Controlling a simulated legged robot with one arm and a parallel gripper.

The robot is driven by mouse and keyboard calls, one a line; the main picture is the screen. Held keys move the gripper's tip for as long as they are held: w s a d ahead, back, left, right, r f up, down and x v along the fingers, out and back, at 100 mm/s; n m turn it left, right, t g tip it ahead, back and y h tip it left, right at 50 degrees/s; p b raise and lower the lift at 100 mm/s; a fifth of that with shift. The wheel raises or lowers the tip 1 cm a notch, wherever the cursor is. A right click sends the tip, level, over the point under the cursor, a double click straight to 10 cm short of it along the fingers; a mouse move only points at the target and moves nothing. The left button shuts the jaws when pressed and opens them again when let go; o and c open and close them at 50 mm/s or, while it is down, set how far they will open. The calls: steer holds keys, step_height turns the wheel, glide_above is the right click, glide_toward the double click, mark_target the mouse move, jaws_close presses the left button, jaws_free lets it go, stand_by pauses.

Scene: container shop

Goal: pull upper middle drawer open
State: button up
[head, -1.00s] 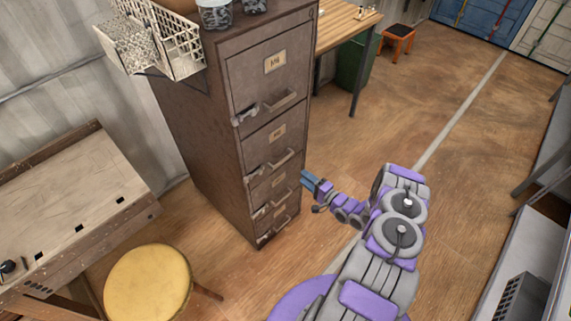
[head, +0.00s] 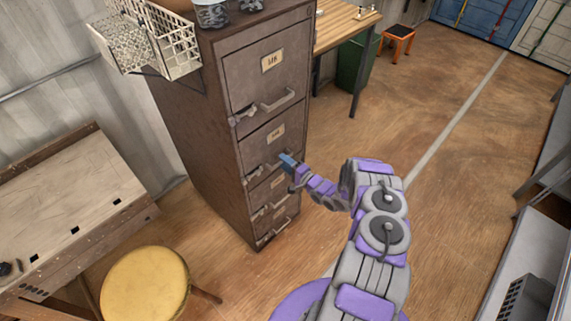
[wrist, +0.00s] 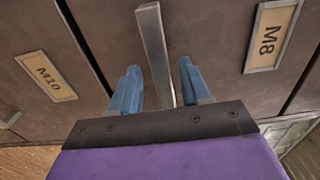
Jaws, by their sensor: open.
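The brown metal filing cabinet (head: 190,130) has drawers stacked one above another. The upper middle drawer (head: 255,143), second from the top, looks shut. Its label reads M8 in the wrist view (wrist: 271,36). Its bar handle (wrist: 154,45) runs between my blue fingers in the wrist view. My gripper (head: 284,158) is open at this handle, one finger on each side, with gaps to the bar visible. In the head view my gripper hides part of the handle.
The top drawer (head: 258,70) and lower drawers (head: 268,190) also have protruding handles. A yellow round stool (head: 145,285) and a workbench (head: 60,215) stand left. Open floor (head: 440,190) lies to the right.

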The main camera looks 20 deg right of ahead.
steer(key=shift+c, duration=0.3)
steer(key=shift+a, duration=0.15)
jaws_close()
steer(key=shift+s, duration=0.1)
